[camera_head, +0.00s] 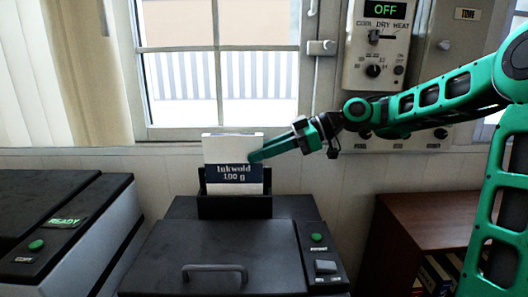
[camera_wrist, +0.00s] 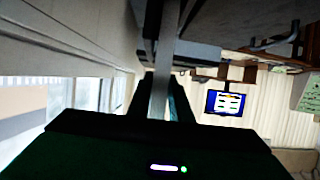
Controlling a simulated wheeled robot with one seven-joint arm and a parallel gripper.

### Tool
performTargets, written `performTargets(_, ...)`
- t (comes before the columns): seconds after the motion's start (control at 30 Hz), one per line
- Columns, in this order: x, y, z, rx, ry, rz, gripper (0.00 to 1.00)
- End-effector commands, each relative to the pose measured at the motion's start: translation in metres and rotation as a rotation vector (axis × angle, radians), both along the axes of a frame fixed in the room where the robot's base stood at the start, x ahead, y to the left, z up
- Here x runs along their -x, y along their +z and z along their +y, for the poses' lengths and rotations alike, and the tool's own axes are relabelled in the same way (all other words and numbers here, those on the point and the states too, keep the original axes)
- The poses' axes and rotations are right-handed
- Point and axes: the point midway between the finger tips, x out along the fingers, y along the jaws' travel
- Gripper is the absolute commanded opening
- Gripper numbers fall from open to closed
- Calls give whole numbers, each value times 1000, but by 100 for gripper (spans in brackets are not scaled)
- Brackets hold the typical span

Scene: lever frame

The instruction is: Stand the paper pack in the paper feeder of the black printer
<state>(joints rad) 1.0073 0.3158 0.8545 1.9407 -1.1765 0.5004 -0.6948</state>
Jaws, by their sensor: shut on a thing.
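The paper pack (camera_head: 222,152), white with a dark blue band, stands upright in the head view. Its lower end is behind the front wall of the black paper feeder (camera_head: 235,207), at the back of the black printer (camera_head: 215,248). Whether its bottom rests on the feeder's floor is hidden. My gripper (camera_head: 256,156) is shut on the pack's right side, reaching in from the right. In the wrist view a pale upright strip, seemingly the pack edge-on (camera_wrist: 160,85), lies between the fingers.
A brown shelf (camera_head: 425,235) stands at the right. A window (camera_head: 220,70) is behind the feeder, and a control box (camera_head: 375,45) reading OFF hangs on the wall.

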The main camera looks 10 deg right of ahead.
Motion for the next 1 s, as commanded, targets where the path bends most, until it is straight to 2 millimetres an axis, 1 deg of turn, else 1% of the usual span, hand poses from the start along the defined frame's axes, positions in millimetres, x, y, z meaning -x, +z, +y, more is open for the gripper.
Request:
performTargets(0.8,0,-20,0,-1,0,-1,0)
performTargets(1.0,0,-22,0,-1,1,-2,0)
